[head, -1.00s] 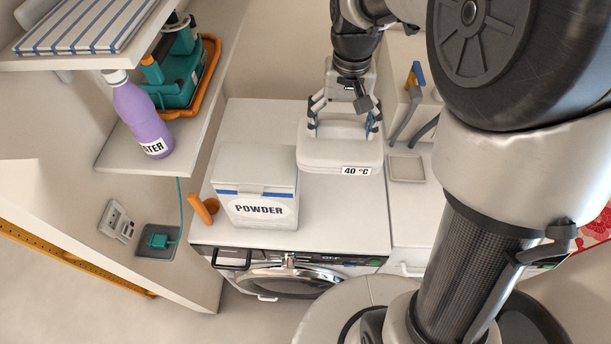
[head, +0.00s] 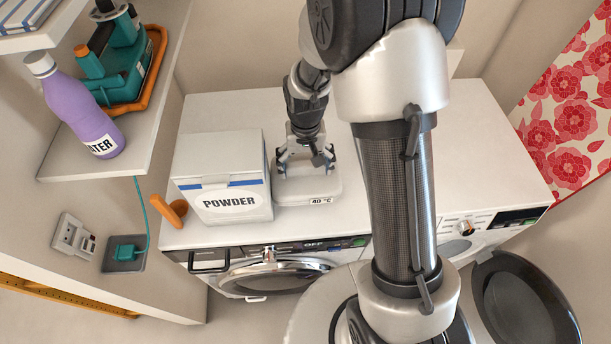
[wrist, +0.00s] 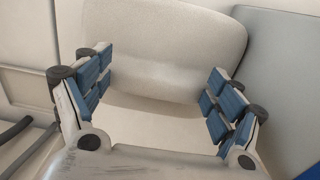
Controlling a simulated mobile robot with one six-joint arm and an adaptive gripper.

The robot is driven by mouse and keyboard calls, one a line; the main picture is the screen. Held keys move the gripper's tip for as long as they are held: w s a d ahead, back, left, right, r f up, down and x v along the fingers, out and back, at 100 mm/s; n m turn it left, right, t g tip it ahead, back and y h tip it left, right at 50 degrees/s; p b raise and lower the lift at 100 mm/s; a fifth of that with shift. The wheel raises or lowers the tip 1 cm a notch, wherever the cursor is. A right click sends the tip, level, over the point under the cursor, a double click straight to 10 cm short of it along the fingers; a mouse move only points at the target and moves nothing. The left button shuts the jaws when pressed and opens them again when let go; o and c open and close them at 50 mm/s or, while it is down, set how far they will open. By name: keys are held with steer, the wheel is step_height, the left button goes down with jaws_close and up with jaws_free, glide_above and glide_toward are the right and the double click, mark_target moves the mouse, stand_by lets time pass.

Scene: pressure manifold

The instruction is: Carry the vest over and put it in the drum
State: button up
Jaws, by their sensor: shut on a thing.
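The vest (head: 318,184) is a pale, block-like bundle with a "40 °C" label. My gripper (head: 304,160) is shut on it from above, with one finger on each side. In the wrist view the vest (wrist: 170,45) shows pale and rounded between and beyond the blue finger pads of my gripper (wrist: 160,97). It is over the white machine top, right of the powder box; whether it touches the top I cannot tell. The washing machine's round front door (head: 272,280) is below, at the front, and looks shut. The drum inside is hidden.
The powder box (head: 222,180) stands close to the vest's left. An orange handle-like thing (head: 171,212) lies left of it. A purple bottle (head: 80,110) stands on the left shelf. A second machine (head: 490,225) is at right. My arm hides part of the top.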

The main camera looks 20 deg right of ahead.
mark_target(305, 173)
step_height(305, 173, down, 4)
steer(key=shift+f+b, duration=0.2)
steer(key=shift+b, duration=0.35)
steer(key=shift+r, duration=0.1)
steer(key=o, duration=1.1)
steer(key=shift+f, duration=0.2)
steer(key=o, duration=0.3)
